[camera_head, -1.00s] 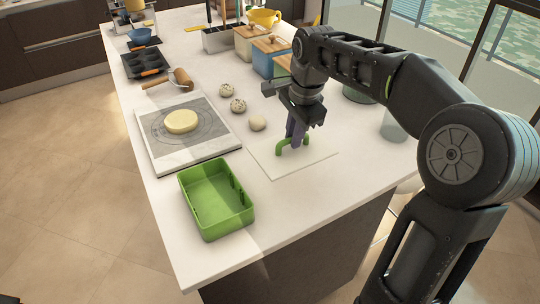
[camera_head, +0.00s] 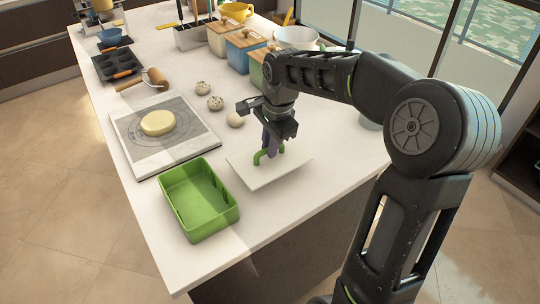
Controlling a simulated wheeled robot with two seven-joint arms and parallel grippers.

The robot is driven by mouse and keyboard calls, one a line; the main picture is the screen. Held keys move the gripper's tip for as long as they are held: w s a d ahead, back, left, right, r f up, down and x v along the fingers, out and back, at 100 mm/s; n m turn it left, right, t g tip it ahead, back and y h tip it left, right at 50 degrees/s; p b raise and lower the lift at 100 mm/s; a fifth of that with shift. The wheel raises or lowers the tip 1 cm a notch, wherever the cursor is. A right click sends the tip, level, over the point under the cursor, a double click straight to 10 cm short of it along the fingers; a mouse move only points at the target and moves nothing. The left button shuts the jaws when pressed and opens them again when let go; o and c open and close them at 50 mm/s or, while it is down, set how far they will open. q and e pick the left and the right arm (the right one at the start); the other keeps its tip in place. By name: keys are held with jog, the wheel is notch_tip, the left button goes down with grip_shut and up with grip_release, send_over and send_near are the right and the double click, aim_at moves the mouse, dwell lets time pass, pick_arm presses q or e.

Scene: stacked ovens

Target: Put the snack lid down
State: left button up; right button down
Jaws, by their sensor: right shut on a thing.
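The snack lid (camera_head: 291,172) is a flat, pale square panel with a green arched handle (camera_head: 258,158). It is over the counter at the front right, right of the open green snack box (camera_head: 200,201). My right gripper (camera_head: 272,147) comes down from above and is shut on the lid's handle. I cannot tell for sure whether the lid rests on the counter or is slightly above it. The green box is empty and upright. My left gripper is not in view.
A board with a round of dough (camera_head: 157,122) lies left of the lid, with a rolling pin (camera_head: 156,79) behind it. Wooden-lidded canisters (camera_head: 246,52) stand further back. The counter's front edge is near the box.

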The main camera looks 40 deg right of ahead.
aim_at(275, 164)
jog(key=shift+f, duration=1.85)
jog(key=shift+f, duration=0.15)
jog(key=c, duration=1.4)
grip_release()
jog(key=shift+c, duration=0.2)
notch_tip(275, 164, up, 12)
jog(key=s, duration=0.2)
jog(key=shift+s, duration=0.2)
